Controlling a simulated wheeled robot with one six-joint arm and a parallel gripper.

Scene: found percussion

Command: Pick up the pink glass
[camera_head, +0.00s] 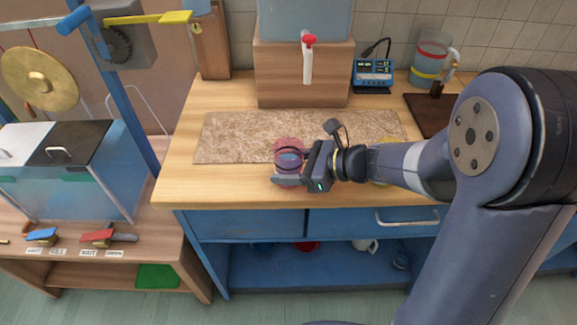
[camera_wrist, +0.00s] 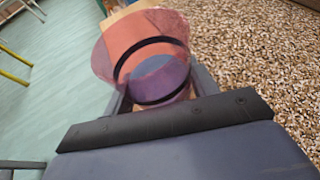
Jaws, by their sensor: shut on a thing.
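The pink glass (camera_head: 290,150) is see-through, with dark bands showing around it, near the front edge of the wooden counter in the head view. My gripper (camera_head: 288,172) comes from the right and is shut on the glass, with its fingers around the sides. In the wrist view the pink glass (camera_wrist: 146,55) fills the space between the jaws of my gripper (camera_wrist: 155,95). Its round rim faces the camera. I cannot tell whether its base touches the counter.
A speckled mat (camera_head: 235,135) lies behind the glass. A dispenser with a red tap (camera_head: 308,40) stands on a wooden box (camera_head: 275,80). A blue meter (camera_head: 373,74) and a clear jug (camera_head: 430,60) stand at the back right. The counter's left front (camera_head: 200,185) is clear.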

